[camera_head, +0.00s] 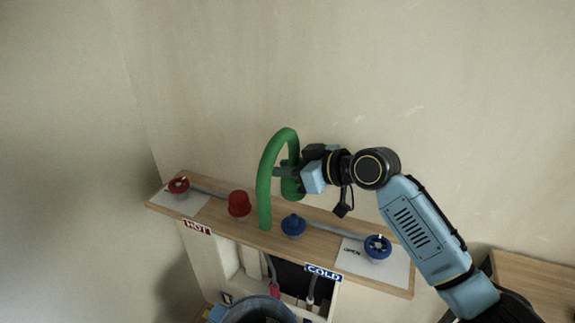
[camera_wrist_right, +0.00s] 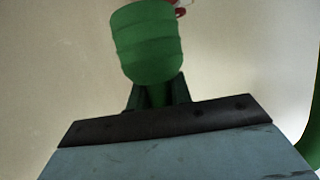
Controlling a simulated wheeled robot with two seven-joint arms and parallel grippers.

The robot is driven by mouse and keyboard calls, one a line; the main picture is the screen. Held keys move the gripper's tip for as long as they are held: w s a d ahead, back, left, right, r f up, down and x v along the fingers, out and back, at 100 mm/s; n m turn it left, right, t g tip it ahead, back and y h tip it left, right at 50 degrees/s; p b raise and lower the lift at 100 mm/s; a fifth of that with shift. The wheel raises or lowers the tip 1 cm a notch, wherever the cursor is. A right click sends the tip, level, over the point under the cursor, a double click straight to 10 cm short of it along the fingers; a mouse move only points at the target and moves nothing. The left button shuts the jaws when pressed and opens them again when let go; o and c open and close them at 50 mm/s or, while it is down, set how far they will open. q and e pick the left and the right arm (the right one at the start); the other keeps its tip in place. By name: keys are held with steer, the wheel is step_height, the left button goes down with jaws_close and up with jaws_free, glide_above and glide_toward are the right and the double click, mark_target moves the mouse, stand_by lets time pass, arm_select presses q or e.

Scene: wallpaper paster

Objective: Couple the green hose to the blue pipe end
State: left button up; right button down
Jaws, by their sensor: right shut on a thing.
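The green hose (camera_head: 266,187) is bent in an upside-down U above the wooden shelf. My right gripper (camera_head: 284,173) is shut on it near its thicker end. That end (camera_wrist_right: 147,45) fills the top of the right wrist view, above the gripper jaws (camera_wrist_right: 158,95). The hose's other leg hangs down in front of the shelf between the red and blue pipe ends. The blue pipe end (camera_head: 294,225) stands on the shelf, below and apart from the held end. My left gripper is not in view.
A red pipe end (camera_head: 239,204) stands left of the hose. A red valve (camera_head: 178,186) and a blue valve (camera_head: 378,247) sit at opposite ends of the wooden shelf (camera_head: 330,225). HOT and COLD labels mark its front. A dark bucket (camera_head: 259,309) is below.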

steer(key=shift+r, duration=0.1)
steer(key=shift+d+f+b, duration=0.1)
steer(key=shift+f+b, duration=0.3)
steer(key=shift+f, duration=0.25)
steer(key=shift+f+b, duration=0.3)
steer(key=shift+f, duration=0.1)
steer(key=shift+f+b, duration=0.6)
steer(key=shift+f, duration=0.25)
steer(key=shift+f+b, duration=0.65)
steer(key=shift+f, duration=0.25)
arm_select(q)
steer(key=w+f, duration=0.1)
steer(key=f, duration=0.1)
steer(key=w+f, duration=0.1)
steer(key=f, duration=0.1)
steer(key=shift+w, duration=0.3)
arm_select(e)
steer(key=shift+f, duration=0.1)
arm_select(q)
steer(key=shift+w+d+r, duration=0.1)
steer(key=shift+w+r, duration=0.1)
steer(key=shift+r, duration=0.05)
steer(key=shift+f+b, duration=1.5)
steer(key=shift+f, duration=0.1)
arm_select(e)
steer(key=shift+f, duration=2.2)
steer(key=c, duration=1.2)
jaws_free()
steer(key=shift+f, duration=0.1)
